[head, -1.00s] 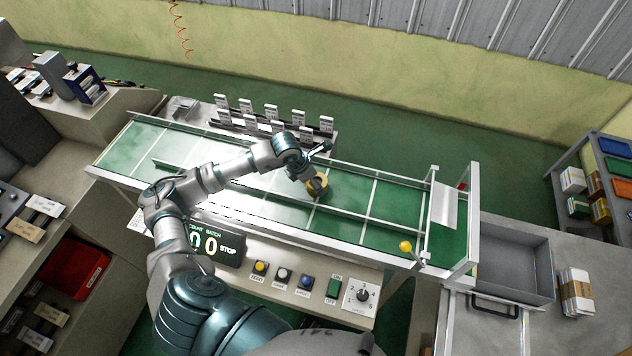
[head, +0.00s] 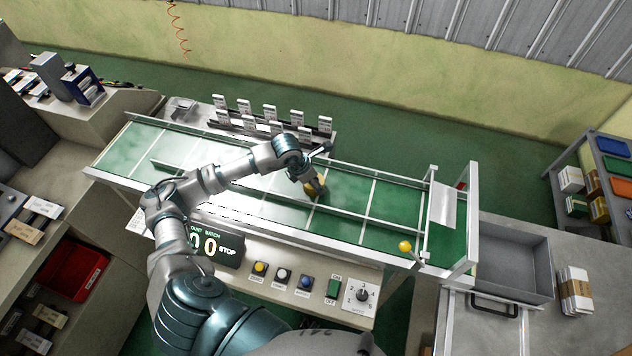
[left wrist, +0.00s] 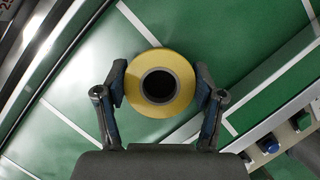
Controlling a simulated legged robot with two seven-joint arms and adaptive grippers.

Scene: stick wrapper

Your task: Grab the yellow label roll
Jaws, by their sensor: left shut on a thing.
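The yellow label roll (left wrist: 160,58) has a dark round core and lies on the green conveyor belt (left wrist: 215,38). In the left wrist view it sits between the two fingers of my left gripper (left wrist: 160,95), which is shut on it from both sides. In the head view the roll (head: 309,188) is partly hidden by my left gripper (head: 317,189), which reaches down to the belt from the left arm. My right gripper is in neither view.
Metal guide rails (head: 380,172) run along the belt. A control panel with a counter display (head: 214,243) and buttons stands at the near side. Small white cards (head: 270,112) stand at the far side. A grey tray (head: 510,265) lies at the right.

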